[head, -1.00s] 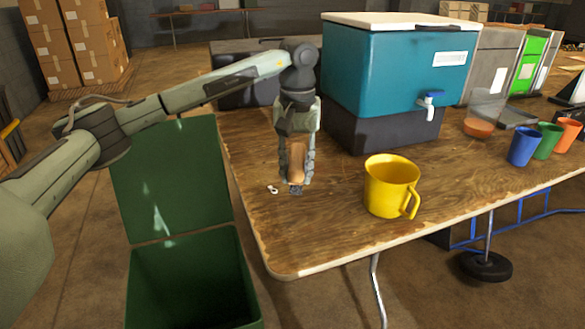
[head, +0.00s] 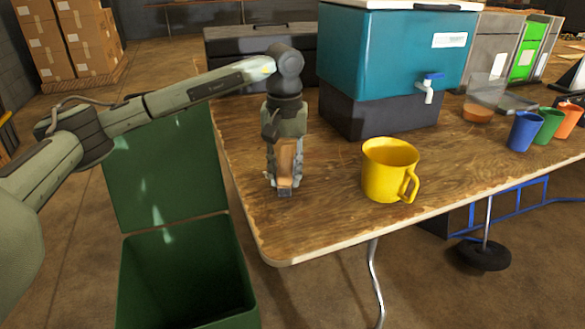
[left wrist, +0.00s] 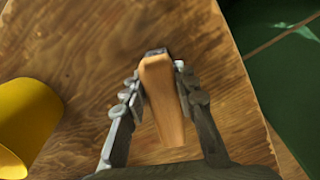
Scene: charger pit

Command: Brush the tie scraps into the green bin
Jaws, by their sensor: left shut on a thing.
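My left gripper (head: 285,178) is shut on a brush with a wooden handle (head: 286,160), held low over the near left part of the table. In the left wrist view the handle (left wrist: 162,95) sits between the fingers (left wrist: 157,85), and its dark end (left wrist: 155,52) points away from the wrist. The tie scraps are not visible in either current view; the brush and gripper may hide them. The green bin (head: 122,285) stands open beside the table's left edge, its lid (head: 165,180) tipped back. It also shows in the left wrist view (left wrist: 290,60). My right gripper is not in view.
The wooden table (head: 330,215) has a yellow mug (head: 388,172) right of the brush. A teal cooler (head: 395,55) on a dark base stands behind. Blue (head: 525,131), green and orange cups stand at the right. The table is clear between brush and left edge.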

